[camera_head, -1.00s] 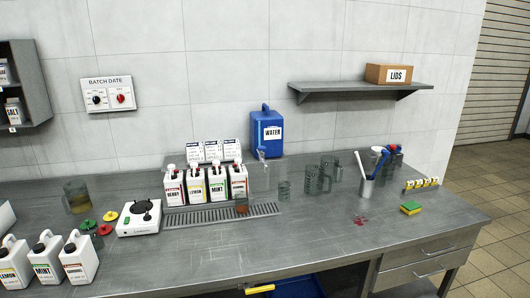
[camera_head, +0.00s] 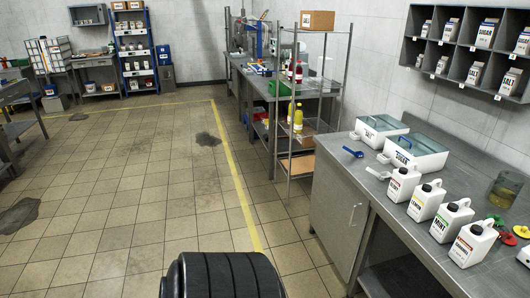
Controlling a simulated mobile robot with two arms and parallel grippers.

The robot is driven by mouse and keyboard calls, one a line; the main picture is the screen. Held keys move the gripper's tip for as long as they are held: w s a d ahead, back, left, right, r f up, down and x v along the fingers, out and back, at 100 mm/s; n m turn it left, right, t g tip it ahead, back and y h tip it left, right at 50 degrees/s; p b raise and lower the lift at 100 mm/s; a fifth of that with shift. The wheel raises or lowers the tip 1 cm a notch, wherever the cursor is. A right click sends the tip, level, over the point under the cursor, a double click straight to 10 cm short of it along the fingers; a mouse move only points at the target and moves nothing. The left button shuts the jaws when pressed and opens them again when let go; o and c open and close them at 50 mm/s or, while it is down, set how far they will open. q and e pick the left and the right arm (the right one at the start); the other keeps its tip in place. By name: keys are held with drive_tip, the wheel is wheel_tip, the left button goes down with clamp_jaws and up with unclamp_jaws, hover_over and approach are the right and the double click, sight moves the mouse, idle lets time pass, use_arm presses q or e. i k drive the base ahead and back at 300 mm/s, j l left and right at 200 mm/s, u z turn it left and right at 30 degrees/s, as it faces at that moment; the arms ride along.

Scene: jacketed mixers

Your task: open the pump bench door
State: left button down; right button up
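A grey cabinet door (camera_head: 332,212) with a vertical bar handle (camera_head: 354,214) is under the left end of the near steel bench (camera_head: 345,180). The door looks shut. A further bench (camera_head: 236,68) stands along the wall at the back centre with metal apparatus on it. Its front is partly hidden by a wire shelf rack, and I cannot make out a door on it. No label shows which one is the pump bench. Neither of my grippers is in view.
Open tiled floor (camera_head: 130,190) with a yellow line (camera_head: 235,180) and dark stains lies left of the benches. The wire rack (camera_head: 312,85) stands beyond the near bench. White tubs (camera_head: 416,155) and several jugs stand on that bench. A blue shelf unit (camera_head: 135,55) stands at the back.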

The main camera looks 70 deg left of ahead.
sight(339, 211)
drive_tip(key=u, duration=1.85)
